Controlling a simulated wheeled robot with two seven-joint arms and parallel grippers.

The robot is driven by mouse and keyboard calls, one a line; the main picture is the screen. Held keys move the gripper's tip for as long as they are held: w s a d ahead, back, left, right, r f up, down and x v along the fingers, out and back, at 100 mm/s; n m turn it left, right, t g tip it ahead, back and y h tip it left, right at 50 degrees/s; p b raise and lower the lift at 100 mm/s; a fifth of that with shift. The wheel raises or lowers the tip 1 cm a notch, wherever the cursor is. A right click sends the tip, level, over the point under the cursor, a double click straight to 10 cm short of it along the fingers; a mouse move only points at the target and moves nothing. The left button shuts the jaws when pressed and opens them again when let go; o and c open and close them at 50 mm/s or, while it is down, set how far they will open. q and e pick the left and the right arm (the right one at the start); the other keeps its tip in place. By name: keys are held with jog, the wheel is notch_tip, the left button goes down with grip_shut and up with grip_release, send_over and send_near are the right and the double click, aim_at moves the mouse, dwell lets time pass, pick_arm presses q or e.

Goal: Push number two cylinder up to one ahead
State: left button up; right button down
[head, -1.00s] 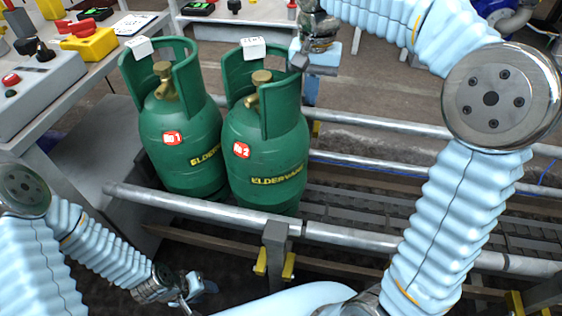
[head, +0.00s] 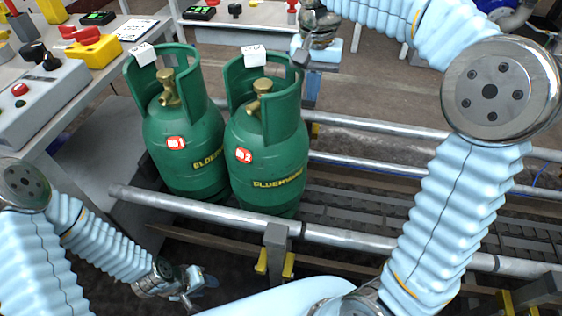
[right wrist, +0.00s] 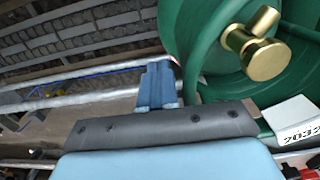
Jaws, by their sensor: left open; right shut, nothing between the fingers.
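The number one cylinder (head: 180,160) is green with a red "No 1" label. It stands upright at the left end of the conveyor (head: 425,210). The number two cylinder (head: 262,175), green with a red "No 2" label, stands upright just right of it; the two look close together, contact unclear. My right gripper (head: 313,90) is shut and empty beside the right rear of number two's collar. In the right wrist view its blue fingers (right wrist: 158,85) are close to the green collar; touching cannot be told. My left gripper (head: 198,285) is open and empty, low in front of the near rail.
The near rail (head: 345,236) runs along the conveyor's front, with a grey post and yellow fittings. Far rails (head: 400,130) run behind. A bench with a control box (head: 40,100) stands left. The conveyor right of number two is clear.

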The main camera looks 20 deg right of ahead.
notch_tip(320, 180, up, 7)
jog(key=shift+r, duration=0.2)
dwell(0.3)
jog(key=shift+a, duration=0.1)
dwell(0.3)
